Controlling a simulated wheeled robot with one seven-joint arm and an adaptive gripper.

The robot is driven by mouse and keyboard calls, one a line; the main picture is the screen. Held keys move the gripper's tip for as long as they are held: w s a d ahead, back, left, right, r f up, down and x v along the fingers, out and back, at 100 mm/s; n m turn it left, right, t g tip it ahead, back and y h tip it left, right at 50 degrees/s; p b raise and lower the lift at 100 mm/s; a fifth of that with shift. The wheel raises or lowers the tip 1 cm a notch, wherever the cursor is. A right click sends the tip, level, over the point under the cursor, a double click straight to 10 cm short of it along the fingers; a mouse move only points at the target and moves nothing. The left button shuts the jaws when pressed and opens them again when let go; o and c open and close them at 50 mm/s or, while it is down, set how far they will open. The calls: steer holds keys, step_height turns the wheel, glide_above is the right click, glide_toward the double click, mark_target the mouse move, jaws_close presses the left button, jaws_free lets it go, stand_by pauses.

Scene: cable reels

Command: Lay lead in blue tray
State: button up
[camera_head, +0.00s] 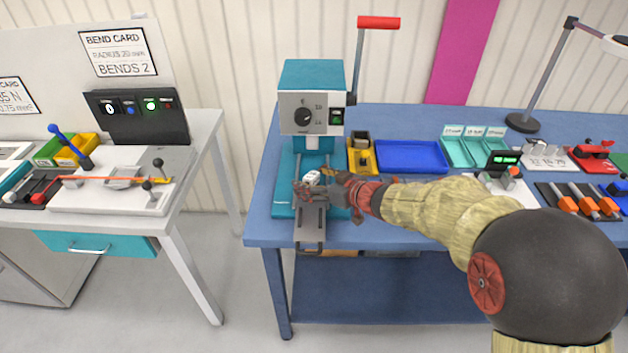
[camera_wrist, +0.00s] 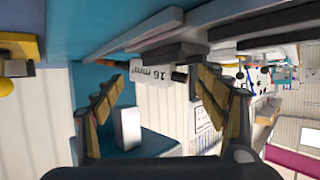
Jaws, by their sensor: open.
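The blue tray (camera_head: 383,170) lies on the blue bench, right of the teal press (camera_head: 313,82), and looks empty. My gripper (camera_head: 318,189) reaches in from the right, low in front of the press. In the wrist view my gripper (camera_wrist: 160,82) has its two fingers spread apart. A white tag marked 16 mm² (camera_wrist: 150,74) shows between and beyond the fingertips, with a short dark piece beside it that may be part of the lead. I cannot make out the lead clearly. In the head view, a small white piece (camera_head: 311,178) sits at the press by my fingers.
A yellow bin (camera_head: 361,167) stands between the press and the blue tray. Teal trays (camera_head: 472,152) and a small device with a green display (camera_head: 503,161) are further right. The press's red-handled lever (camera_head: 378,23) stands up. A bending station (camera_head: 110,190) is on the left table.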

steer(key=shift+r+p, duration=0.15)
steer(key=shift+p, duration=0.15)
steer(key=shift+r+p, duration=0.25)
steer(key=shift+p, duration=0.2)
steer(key=p+v, duration=0.2)
steer(key=v, duration=1)
steer(key=s+a+r+m+g+h, duration=0.1)
steer(key=s+r+g, duration=0.2)
steer(key=s, duration=0.6)
steer(key=s+a+r+m+g+h, duration=0.1)
steer(key=s+r+g, duration=0.1)
steer(key=s, duration=0.6)
steer(key=s+d+r+m+h, duration=0.2)
steer(key=s+d+m+h, duration=0.4)
steer(key=s+d, duration=0.6)
steer(key=shift+d+h, duration=0.4)
steer(key=shift+d, duration=0.3)
steer(key=shift+w, duration=0.1)
steer(key=shift+c, duration=0.9)
